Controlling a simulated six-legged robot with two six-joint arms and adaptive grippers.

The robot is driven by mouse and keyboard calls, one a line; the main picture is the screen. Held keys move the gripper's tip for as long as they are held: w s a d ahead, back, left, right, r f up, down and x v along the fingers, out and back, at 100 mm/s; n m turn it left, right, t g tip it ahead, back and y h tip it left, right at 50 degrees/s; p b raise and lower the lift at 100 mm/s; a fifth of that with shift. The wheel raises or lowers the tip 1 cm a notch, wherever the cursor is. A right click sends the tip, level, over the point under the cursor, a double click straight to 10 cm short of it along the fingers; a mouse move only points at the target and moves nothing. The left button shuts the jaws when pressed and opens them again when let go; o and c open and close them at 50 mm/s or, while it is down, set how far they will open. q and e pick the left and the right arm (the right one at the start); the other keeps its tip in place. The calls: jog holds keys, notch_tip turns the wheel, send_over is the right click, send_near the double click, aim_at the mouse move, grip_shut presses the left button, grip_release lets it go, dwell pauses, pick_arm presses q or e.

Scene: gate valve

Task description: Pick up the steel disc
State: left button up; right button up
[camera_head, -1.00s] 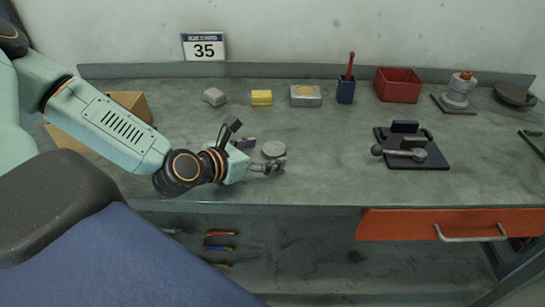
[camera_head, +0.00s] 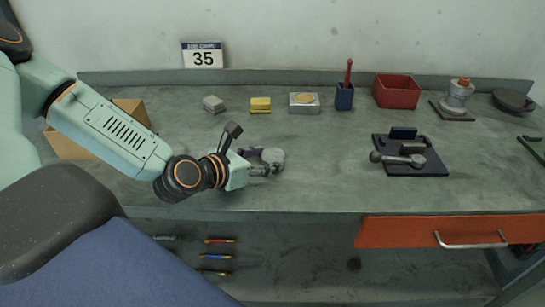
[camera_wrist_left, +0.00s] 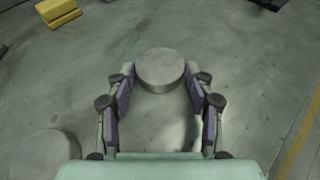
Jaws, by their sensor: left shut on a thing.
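The steel disc (camera_head: 273,155) is a plain grey round piece near the front of the bench, left of centre. It also shows in the left wrist view (camera_wrist_left: 160,68), between the fingertips. My left gripper (camera_head: 268,163) is shut on it, with one purple-padded finger on each side; the gripper shows in the left wrist view too (camera_wrist_left: 160,84). I cannot tell whether the disc is clear of the bench. My right gripper is not in view.
A round grey shape (camera_wrist_left: 45,154) lies at lower left in the wrist view; I cannot tell what it is. A yellow block (camera_head: 260,105), a red bin (camera_head: 397,91) and a valve (camera_head: 458,97) stand at the back. A black fixture (camera_head: 428,166) sits right, with clear bench between.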

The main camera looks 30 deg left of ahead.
pick_arm(q)
jog(key=shift+c, duration=1.9)
jog(key=shift+r, duration=0.1)
